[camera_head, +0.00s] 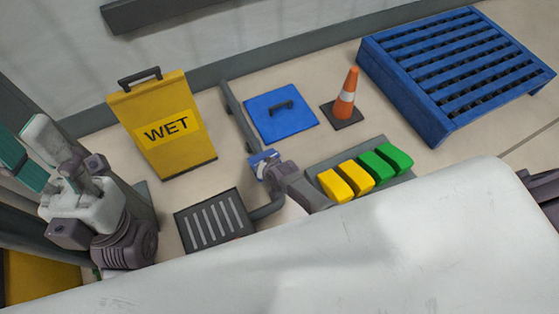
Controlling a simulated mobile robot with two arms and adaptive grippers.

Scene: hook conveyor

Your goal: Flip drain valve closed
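A drain pipe (235,108) runs along the floor from the back wall and bends (266,209) toward a dark drain grate (215,221). A small blue part (260,157), seemingly the valve handle, sits on the pipe line. A grey-purple piece that looks like my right gripper (275,170) is at it, touching or just over it. Its fingers and the valve body are largely hidden, so I cannot tell its grip.
A yellow WET sign (165,125) stands left of the pipe. Right of it are a blue floor hatch (281,117), an orange cone (346,94), and yellow and green blocks (364,174) on a grey tray (345,153). A blue pallet (450,70) is at the right.

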